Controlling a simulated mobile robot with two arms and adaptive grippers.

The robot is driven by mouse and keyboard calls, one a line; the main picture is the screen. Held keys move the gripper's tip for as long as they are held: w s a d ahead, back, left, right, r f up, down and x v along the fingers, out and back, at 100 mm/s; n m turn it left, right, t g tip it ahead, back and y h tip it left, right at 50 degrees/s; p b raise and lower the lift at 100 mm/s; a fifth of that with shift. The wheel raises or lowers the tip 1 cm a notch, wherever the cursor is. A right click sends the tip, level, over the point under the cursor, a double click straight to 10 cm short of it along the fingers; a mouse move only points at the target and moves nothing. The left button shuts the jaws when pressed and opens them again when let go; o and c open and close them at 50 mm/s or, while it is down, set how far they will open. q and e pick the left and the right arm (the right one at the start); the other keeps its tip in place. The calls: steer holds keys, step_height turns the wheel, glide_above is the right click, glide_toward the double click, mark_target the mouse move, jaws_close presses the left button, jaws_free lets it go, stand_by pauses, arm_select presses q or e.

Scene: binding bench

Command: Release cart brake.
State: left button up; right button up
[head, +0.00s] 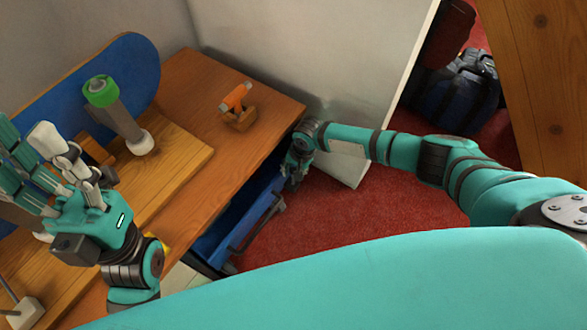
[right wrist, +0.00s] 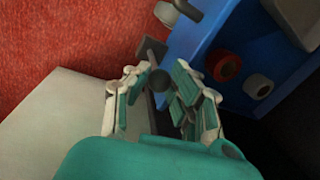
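A blue cart (head: 243,213) stands partly under the wooden bench, with a dark handle bar (head: 257,222) at its near side. The right wrist view shows its blue panel (right wrist: 225,35) close up. The fingers are apart, and I cannot make out firm contact. In the head view my right gripper (head: 296,165) is low beside the bench corner, small and dark. My left gripper (head: 27,138) is over the left of the bench, open and empty.
An orange-handled tool (head: 236,98) sits in a wooden block on the bench. A green-capped grey tool (head: 118,113) stands on a wooden board (head: 185,155). A white panel (head: 350,80) rises beside my right arm. Red carpet (head: 330,210) lies open below.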

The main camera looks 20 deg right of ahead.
jaws_close()
